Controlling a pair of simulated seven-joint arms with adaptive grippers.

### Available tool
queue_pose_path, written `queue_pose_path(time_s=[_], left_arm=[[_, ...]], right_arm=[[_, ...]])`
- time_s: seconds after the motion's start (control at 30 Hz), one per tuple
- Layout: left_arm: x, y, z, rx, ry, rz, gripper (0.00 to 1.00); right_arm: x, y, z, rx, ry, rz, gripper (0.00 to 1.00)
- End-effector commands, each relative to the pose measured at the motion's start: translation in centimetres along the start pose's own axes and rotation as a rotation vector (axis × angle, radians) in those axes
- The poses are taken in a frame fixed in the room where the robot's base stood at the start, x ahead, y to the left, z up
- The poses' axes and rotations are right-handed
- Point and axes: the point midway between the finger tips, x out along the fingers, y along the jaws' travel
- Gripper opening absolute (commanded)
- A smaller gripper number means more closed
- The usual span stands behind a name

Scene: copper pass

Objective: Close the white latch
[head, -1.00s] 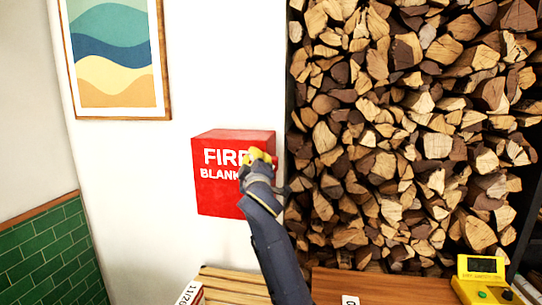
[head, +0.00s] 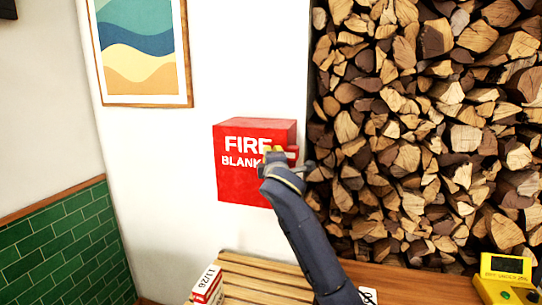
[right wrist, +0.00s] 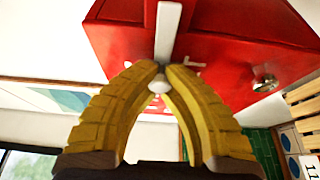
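The red fire blanket box (head: 232,178) is on the white wall; its lettering is partly covered by my right arm. The white latch (right wrist: 168,30) is a pale bar against the red box in the right wrist view, with a small round white end (right wrist: 158,86). My right gripper (right wrist: 164,72) has yellow fingers brought close together, with the latch between their tips. In the head view my right gripper (head: 279,156) is at the right part of the box front and hides the latch. My left gripper is not in view.
A silver knob (right wrist: 264,80) sits on the red box. Stacked firewood (head: 430,130) fills the right side. Below are a slatted wooden surface (head: 250,275), a red-and-white item (head: 208,284) and a yellow device (head: 503,280). A framed picture (head: 140,50) hangs left of the box.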

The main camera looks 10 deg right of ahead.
Motion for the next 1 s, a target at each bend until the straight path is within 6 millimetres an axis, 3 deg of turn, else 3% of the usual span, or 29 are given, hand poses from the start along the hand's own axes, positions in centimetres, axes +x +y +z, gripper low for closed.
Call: queue_pose_path(time_s=[0.47, 0.83, 1.0], left_arm=[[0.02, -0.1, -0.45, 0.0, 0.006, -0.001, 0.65], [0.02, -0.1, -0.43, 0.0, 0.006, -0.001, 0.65], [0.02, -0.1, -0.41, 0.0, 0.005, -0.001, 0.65]], right_arm=[[-0.03, -0.18, -0.07, -0.017, 0.0, -0.007, 0.0], [-0.02, -0.12, -0.04, -0.015, 0.0, -0.006, 0.45], [-0.01, -0.1, -0.03, -0.015, 0.0, -0.006, 0.45]])
